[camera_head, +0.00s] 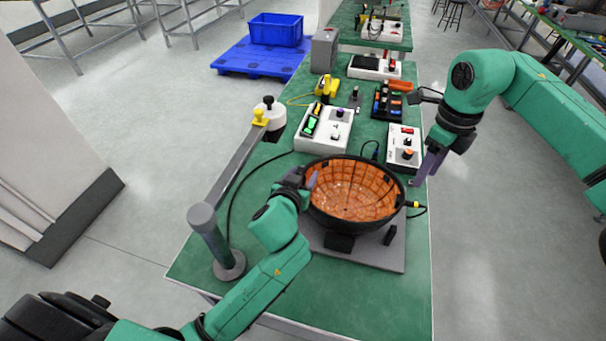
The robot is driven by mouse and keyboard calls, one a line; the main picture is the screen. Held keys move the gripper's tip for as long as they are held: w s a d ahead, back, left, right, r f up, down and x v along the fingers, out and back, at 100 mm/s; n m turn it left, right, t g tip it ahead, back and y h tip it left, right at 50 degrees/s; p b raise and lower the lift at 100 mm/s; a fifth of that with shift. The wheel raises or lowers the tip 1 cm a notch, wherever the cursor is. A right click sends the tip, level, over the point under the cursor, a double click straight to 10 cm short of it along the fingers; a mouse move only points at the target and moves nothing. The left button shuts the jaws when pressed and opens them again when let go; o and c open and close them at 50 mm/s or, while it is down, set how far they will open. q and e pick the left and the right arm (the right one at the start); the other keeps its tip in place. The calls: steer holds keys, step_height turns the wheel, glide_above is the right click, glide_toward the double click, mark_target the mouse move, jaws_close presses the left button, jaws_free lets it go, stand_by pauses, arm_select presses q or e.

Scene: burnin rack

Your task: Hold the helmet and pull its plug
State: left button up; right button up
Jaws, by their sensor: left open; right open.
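The helmet (352,192) is a black bowl with an orange, grid-lined inside, open side up on a grey plate (375,254) near the table's front. My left gripper (309,179) is at the helmet's left rim, open, with a finger showing over the inside edge; whether it touches the rim is unclear. The plug (413,204), with a yellow band, sticks out at the helmet's right side, with a black cable beyond it. My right gripper (424,172) is open and empty, above and right of the plug, beside the white control box, apart from the helmet.
A white box with switches (407,160) stands behind the helmet at right, another (324,138) at left. A grey post with a bar (214,240) stands at the table's left edge. The green table (200,262) is clear at its front left corner.

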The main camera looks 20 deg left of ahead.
arm_select(q)
steer(key=shift+w, duration=0.25)
jaws_close()
steer(key=shift+s, duration=0.1)
steer(key=shift+f, duration=0.1)
stand_by(2.1)
